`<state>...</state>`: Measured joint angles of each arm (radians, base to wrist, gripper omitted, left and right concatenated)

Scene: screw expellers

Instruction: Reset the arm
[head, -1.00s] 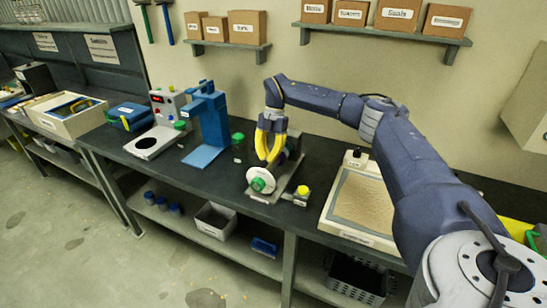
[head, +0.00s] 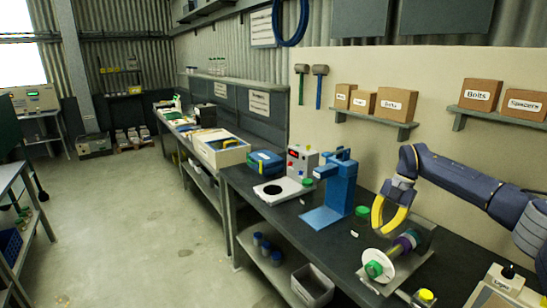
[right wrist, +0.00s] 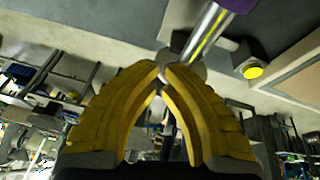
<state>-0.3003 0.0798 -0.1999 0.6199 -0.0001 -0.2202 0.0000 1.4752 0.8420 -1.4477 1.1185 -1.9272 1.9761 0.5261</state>
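My right gripper (head: 384,232) hangs over the back of the bench in the head view, with yellow fingers pointing down. Its fingertips meet or nearly meet, and nothing shows between them. It also shows in the right wrist view (right wrist: 163,72). The screw expeller (head: 390,262) sits just below and right of the fingers, apart from them as far as I can tell. It has a white disc with a green knob (head: 374,269) at its front and a purple and green barrel behind. My left gripper is out of view.
A blue press-like stand (head: 340,185), a white machine with a round dark plate (head: 282,190) and a yellow button (head: 425,296) are on the dark bench. Shelves with boxes (head: 396,103) hang behind. The floor (head: 150,215) at left is open.

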